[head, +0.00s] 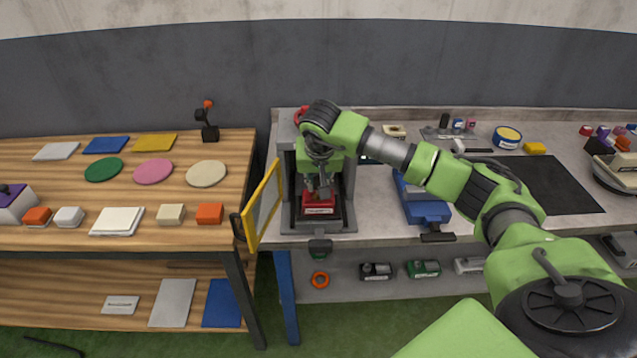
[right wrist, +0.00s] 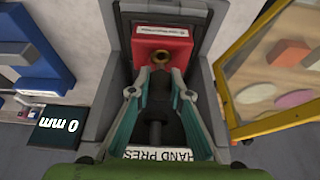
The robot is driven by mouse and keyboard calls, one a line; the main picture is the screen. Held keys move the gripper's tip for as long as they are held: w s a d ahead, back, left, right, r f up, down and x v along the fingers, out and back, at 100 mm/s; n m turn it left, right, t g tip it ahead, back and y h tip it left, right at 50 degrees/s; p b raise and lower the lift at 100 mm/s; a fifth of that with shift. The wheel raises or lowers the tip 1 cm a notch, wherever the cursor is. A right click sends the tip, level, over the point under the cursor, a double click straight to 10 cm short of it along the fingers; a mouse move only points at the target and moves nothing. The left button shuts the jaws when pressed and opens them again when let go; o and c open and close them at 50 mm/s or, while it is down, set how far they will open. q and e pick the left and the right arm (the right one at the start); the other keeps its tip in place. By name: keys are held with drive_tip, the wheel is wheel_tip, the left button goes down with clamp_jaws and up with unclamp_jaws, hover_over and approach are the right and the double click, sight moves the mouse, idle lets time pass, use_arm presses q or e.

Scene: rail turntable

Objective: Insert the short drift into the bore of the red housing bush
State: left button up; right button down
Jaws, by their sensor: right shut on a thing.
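The red housing (head: 319,205) sits on the bed of the hand press (head: 287,212). In the right wrist view the red housing (right wrist: 162,42) has a brass-coloured bush (right wrist: 162,57) with a dark bore, facing up. My right gripper (head: 319,192) is inside the press frame, above the housing. Its teal-sided fingers (right wrist: 160,78) are shut on a dark piece between them, taken to be the short drift (right wrist: 158,92). The fingertips are close to the near side of the bush. Whether the drift touches the bore is hidden. My left gripper is out of view.
A yellow-framed clear guard (head: 263,205) stands open at the press's left. A blue vise (head: 425,208) is to its right. The press frame walls (right wrist: 115,60) leave little side room. A display reading 0 mm (right wrist: 57,125) is beside the press.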

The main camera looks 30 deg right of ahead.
drive_tip(key=shift+f+b, duration=0.9)
drive_tip(key=shift+f, duration=0.15)
drive_tip(key=shift+r, duration=0.1)
drive_tip(key=shift+r+p, duration=0.4)
drive_tip(key=shift+r, duration=0.2)
drive_tip(key=shift+b, duration=0.35)
idle(1.2)
drive_tip(key=shift+f+b, duration=0.5)
drive_tip(key=shift+f, duration=0.2)
drive_tip(key=c, duration=1.8)
unclamp_jaws()
drive_tip(key=shift+s, duration=0.1)
drive_tip(key=v, duration=1.2)
drive_tip(key=shift+a+r, duration=0.1)
drive_tip(key=shift+a, duration=0.05)
